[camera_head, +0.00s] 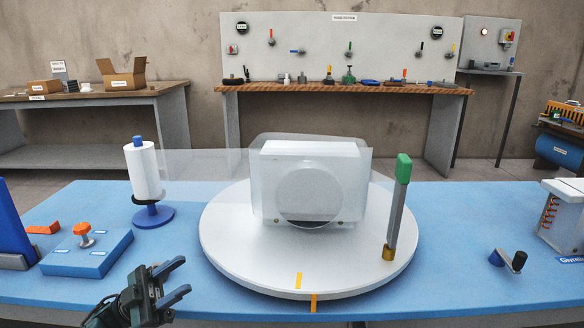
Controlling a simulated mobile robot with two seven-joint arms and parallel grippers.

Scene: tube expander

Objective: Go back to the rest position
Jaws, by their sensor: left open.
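My left gripper (178,280) is at the lower left, above the front edge of the blue table (450,290). Its two dark fingers are apart, with nothing between them. It is left of the round white turntable (235,262) and touches nothing that I can see. On the turntable stands a white box-shaped unit (312,150) with a round front, wrapped in clear film (215,163). The film stretches left to a white roll (143,172) on a blue stand. A lever with a green handle (403,168) stands upright at the turntable's right. My right gripper is out of view.
A blue box with an orange knob (85,241) lies at the left. Benches (340,88) stand behind. The table is clear between turntable and crank.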

